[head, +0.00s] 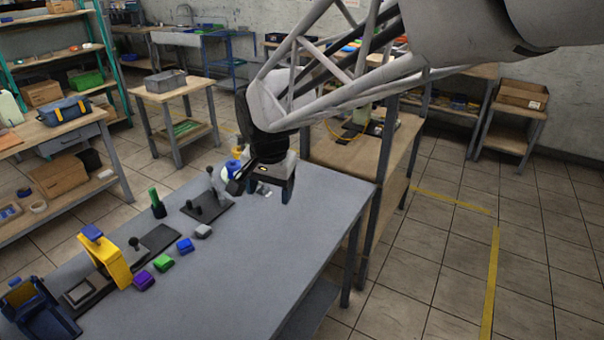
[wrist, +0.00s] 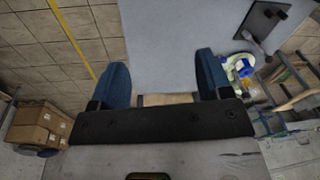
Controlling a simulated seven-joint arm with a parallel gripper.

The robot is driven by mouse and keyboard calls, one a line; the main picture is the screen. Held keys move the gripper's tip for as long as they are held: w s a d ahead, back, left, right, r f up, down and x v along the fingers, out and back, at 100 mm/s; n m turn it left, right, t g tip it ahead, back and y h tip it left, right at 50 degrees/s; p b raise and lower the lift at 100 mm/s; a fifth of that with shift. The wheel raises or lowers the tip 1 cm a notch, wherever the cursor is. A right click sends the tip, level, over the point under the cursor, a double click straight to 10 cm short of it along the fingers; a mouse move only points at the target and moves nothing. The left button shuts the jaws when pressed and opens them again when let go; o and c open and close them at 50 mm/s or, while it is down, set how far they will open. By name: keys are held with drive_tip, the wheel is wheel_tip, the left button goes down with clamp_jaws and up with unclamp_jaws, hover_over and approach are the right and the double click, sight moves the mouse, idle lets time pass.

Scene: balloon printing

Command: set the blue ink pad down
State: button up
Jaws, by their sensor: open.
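The blue ink pad (head: 185,245) sits on the grey table, in a slanting row of small coloured blocks between a green one (head: 163,262) and a grey one (head: 203,231). My gripper (head: 275,190) is above the far end of the table, well apart from the blue pad. In the wrist view my gripper (wrist: 163,70) has its two blue fingers wide apart with nothing between them. The blue pad does not show in the wrist view.
A purple block (head: 144,280) ends the row near a yellow frame (head: 106,258). Dark plates (head: 160,240) with knobs and a green-topped bottle (head: 157,203) stand behind the row. The right part of the grey table (head: 270,255) is clear.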

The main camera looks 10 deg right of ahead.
drive_tip(key=s+d+n, duration=0.2)
drive_tip(key=s+d, duration=0.2)
drive_tip(key=s, duration=0.3)
drive_tip(key=s+d+n, duration=0.2)
drive_tip(key=s+d, duration=0.2)
drive_tip(key=s, duration=0.2)
drive_tip(key=s+d+n+t, duration=0.1)
drive_tip(key=s+d+n, duration=0.1)
drive_tip(key=s, duration=0.5)
drive_tip(key=shift+s+d+r, duration=0.25)
drive_tip(key=shift+s+d, duration=0.1)
drive_tip(key=shift+d, duration=0.55)
